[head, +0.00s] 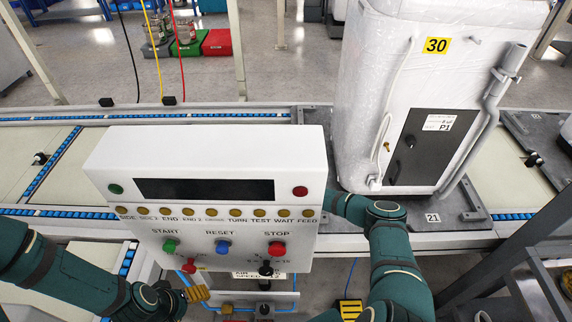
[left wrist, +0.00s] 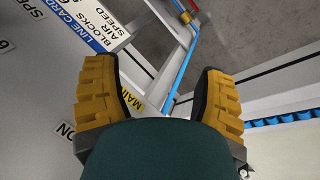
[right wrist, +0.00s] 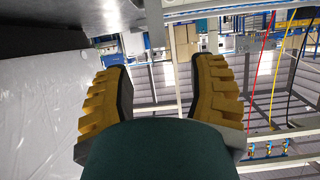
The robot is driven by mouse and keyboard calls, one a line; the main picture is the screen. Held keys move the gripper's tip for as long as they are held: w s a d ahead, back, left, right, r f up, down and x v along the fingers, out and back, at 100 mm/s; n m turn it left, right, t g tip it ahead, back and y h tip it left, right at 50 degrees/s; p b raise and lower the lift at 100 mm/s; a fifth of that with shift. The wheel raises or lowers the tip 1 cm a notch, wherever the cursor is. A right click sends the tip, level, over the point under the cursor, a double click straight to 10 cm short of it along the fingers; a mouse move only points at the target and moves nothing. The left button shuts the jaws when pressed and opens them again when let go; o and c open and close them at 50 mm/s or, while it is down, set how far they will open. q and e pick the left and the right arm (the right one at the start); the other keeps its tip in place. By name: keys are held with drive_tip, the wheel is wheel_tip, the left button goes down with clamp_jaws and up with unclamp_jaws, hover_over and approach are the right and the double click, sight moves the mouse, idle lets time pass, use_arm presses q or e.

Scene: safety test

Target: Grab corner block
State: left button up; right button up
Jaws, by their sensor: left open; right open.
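I cannot pick out a corner block for certain in any view. A plastic-wrapped white unit (head: 385,80) marked 30 stands upright on a dark grey pallet (head: 455,217) labelled 21. My left gripper (head: 197,293) is below the front of the control box, partly hidden; in the left wrist view (left wrist: 158,75) its yellow fingers are apart with nothing between them. My right arm reaches behind the control box, which hides its gripper in the head view. In the right wrist view my right gripper (right wrist: 162,70) is open and empty, beside a pale wrapped surface (right wrist: 45,110).
The white control box (head: 215,220) with buttons stands in front of the conveyor (head: 80,185). A grey pipe (head: 490,105) runs down the unit's right side. Green and red crates (head: 219,43) lie on the floor behind. A dark frame stands at the lower right.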

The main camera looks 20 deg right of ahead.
drive_tip(key=b+x, duration=0.4)
drive_tip(key=x, duration=0.5)
drive_tip(key=shift+f, duration=0.1)
drive_tip(key=shift+w+d+f+b, duration=0.15)
drive_tip(key=shift+w+d+b, duration=0.2)
drive_tip(key=shift+w+b, duration=0.3)
drive_tip(key=shift+s, duration=0.1)
clamp_jaws()
